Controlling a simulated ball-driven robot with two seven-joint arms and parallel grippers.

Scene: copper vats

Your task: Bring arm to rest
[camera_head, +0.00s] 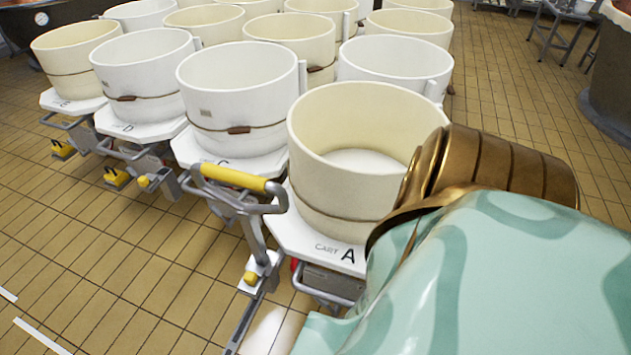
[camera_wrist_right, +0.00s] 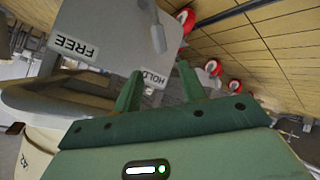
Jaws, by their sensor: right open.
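My right arm, teal with a bronze banded joint (camera_head: 500,165), fills the lower right of the head view and covers part of cart A. Its gripper is hidden there. In the right wrist view, my green right gripper (camera_wrist_right: 160,70) has its two fingers apart with nothing seen between them. Beyond the fingers is a grey panel (camera_wrist_right: 110,20) with the labels FREE (camera_wrist_right: 75,47) and HOLD (camera_wrist_right: 153,80). I cannot tell whether a finger touches the panel. My left gripper is not in view.
A cream vat (camera_head: 335,185) stands on cart A (camera_head: 310,240). A yellow-gripped handle (camera_head: 232,178) rises at its left. White and cream vats on carts stand in rows behind. Tiled floor (camera_head: 120,260) is clear at the front left. Red wheels (camera_wrist_right: 233,87) show in the wrist view.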

